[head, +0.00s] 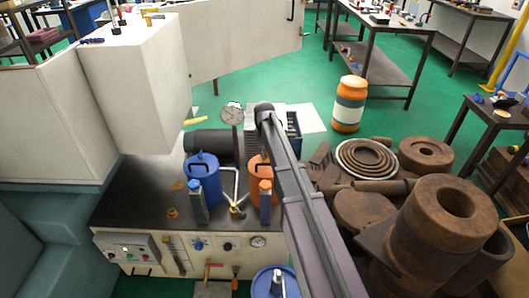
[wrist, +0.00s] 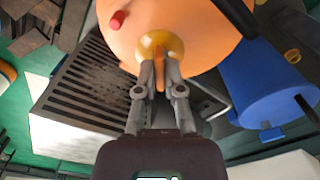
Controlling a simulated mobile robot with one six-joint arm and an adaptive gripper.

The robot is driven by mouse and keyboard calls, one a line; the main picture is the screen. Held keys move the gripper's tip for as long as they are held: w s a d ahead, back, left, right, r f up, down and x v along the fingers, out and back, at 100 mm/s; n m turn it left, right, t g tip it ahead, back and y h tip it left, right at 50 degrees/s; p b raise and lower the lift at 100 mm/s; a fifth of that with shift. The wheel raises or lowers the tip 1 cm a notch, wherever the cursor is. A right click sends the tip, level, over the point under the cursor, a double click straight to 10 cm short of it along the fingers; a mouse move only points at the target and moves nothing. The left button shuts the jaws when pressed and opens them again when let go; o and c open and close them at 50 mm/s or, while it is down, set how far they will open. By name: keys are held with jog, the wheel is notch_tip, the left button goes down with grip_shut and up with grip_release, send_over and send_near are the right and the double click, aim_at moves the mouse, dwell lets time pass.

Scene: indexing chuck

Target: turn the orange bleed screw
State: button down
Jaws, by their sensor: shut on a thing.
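The orange bleed screw (wrist: 159,66) shows in the wrist view as a narrow orange tab in front of a round yellow boss (wrist: 160,46) on the orange canister (wrist: 185,20). My gripper (wrist: 160,76) has its two fingertips closed on the tab, one on each side. In the head view the orange canister (head: 257,172) stands on the dark bench top, partly behind my arm. My fingers and the screw are hidden there.
A blue canister (head: 202,178) stands left of the orange one; it also shows in the wrist view (wrist: 265,80). A red knob (wrist: 117,20) sits near the boss. A round gauge (head: 232,115) stands behind. Rusty metal parts (head: 450,215) crowd the right.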

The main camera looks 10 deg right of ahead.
jog(key=shift+n, duration=2.6)
jog(key=c, duration=0.8)
grip_release()
jog(key=shift+o, duration=0.2)
jog(key=shift+m, duration=0.4)
